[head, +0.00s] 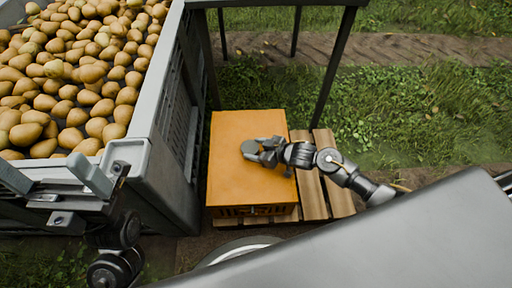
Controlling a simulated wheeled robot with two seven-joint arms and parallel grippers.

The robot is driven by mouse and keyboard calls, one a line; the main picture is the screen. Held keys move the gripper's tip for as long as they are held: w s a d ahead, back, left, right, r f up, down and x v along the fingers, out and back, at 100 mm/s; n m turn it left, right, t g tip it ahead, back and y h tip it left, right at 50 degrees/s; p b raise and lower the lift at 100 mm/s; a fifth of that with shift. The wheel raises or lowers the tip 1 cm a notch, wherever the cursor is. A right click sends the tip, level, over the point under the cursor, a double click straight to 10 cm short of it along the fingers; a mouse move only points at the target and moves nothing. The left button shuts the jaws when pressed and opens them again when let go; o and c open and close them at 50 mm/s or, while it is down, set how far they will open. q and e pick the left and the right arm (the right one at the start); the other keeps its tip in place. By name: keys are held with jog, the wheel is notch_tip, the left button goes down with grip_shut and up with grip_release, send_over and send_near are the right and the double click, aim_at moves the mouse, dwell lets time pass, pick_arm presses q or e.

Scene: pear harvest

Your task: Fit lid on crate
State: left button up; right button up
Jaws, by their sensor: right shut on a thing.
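An orange crate (253,211) with slotted sides stands on the wooden pallet (330,185). Its top is covered by a flat orange lid (235,178); the lid looks roughly square to the crate, and I cannot tell whether it is fully seated. A grey round knob (249,146) shows near the middle of the lid. My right gripper (262,150) is at the knob, over the lid, and is shut on it; its fingers are partly hard to make out. My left gripper (42,166) is at the lower left with its grey fingers apart, beside the pear bin.
A large grey bin (166,135) full of pears (85,75) stands close to the crate's left. A dark metal frame (335,65) rises behind the pallet. Grass and open ground lie to the right. My own grey body covers the lower right.

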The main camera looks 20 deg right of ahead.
jog(key=shift+r, duration=0.1)
dwell(0.4)
jog(key=shift+p, duration=0.4)
jog(key=shift+f+b, duration=0.4)
jog(key=shift+f, duration=0.25)
jog(key=o, duration=0.9)
